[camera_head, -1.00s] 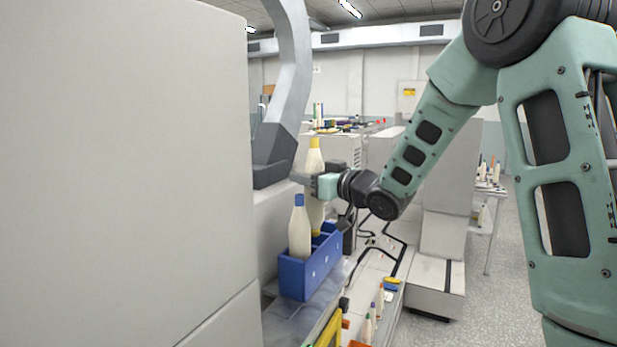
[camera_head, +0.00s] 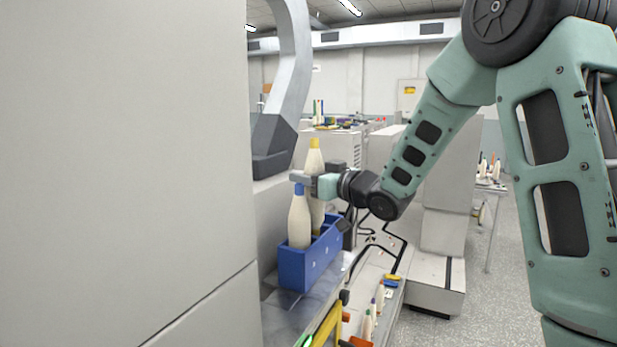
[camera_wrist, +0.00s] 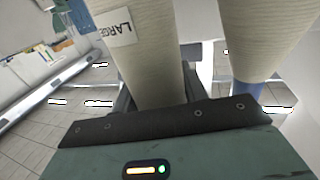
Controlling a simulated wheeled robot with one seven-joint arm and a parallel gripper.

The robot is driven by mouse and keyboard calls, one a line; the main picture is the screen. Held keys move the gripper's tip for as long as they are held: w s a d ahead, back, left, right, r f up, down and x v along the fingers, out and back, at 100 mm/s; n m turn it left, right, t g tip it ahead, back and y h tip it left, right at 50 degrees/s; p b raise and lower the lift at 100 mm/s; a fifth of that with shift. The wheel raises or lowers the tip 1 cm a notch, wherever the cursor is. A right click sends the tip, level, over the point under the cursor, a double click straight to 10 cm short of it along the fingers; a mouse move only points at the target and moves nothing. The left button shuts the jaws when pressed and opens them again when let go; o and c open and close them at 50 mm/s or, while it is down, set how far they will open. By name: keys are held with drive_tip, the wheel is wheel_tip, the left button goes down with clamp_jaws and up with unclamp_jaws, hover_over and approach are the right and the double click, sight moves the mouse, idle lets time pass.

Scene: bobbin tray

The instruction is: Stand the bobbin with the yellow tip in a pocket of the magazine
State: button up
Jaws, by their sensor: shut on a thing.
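The cream bobbin with the yellow tip (camera_head: 315,160) is upright, and my gripper (camera_head: 318,186) is shut on its side. Its lower end is at the blue magazine (camera_head: 312,262), behind the bobbin with the blue tip; I cannot tell whether it rests on the pocket floor. The blue-tipped bobbin (camera_head: 299,222) stands in the magazine's near end. In the wrist view the held bobbin (camera_wrist: 145,70) with a LARGE label lies between the jaws, and the blue-tipped bobbin (camera_wrist: 255,40) is close on the right.
A large pale machine panel (camera_head: 130,170) fills the left, close to the magazine. A grey curved post (camera_head: 290,90) rises behind. Several smaller bobbins (camera_head: 378,298) stand on a lower shelf at the front. Another table with bobbins (camera_head: 488,184) is at the right.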

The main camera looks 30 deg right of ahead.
drive_tip(key=shift+f+b, duration=3.75)
drive_tip(key=shift+f, duration=0.45)
drive_tip(key=o, duration=1.1)
drive_tip(key=b+v, duration=0.5)
drive_tip(key=v, duration=1.2)
drive_tip(key=shift+s, duration=0.25)
drive_tip(key=shift+d, duration=0.1)
